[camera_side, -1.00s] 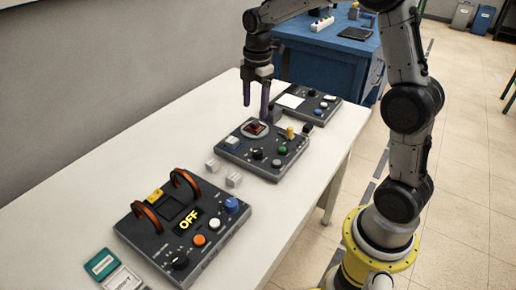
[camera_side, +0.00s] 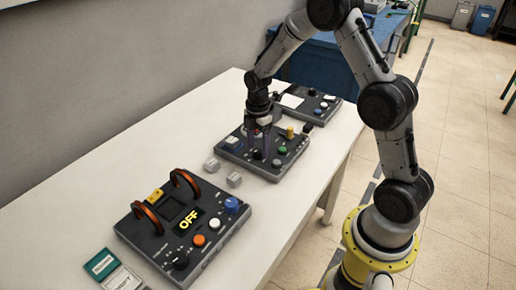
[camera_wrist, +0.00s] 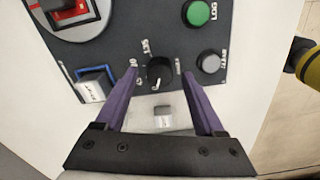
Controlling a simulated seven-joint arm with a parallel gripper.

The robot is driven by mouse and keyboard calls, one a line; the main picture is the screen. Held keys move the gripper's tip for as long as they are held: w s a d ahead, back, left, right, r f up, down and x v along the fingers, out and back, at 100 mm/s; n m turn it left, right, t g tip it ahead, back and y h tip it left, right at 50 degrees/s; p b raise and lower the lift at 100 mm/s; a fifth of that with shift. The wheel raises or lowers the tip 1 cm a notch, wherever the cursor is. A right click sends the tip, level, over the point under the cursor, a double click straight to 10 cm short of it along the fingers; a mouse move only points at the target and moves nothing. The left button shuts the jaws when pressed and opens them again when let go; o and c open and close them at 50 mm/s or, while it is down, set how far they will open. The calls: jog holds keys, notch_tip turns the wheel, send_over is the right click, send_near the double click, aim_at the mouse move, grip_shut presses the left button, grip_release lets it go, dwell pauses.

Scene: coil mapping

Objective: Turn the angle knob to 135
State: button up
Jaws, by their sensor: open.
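The middle control panel (camera_side: 232,155) lies on the white table. In the wrist view, a round black knob (camera_wrist: 160,72) with a white pointer mark and small printed labels around it is on this panel (camera_wrist: 140,30). I take it for the angle knob; the label text is too small to read surely. My gripper (camera_side: 262,155) points down over the panel. In the wrist view my gripper (camera_wrist: 157,74) is open, with one purple finger left and one right of the knob. I cannot tell whether they touch it. The gripper hides the knob in the side view.
Two grey cubes (camera_side: 234,180) lie before the panel. A panel with orange arches and an OFF display (camera_side: 188,219) stands nearer. Another panel (camera_side: 318,104) lies behind.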

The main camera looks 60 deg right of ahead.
jog(key=shift+f, duration=0.65)
grip_shut()
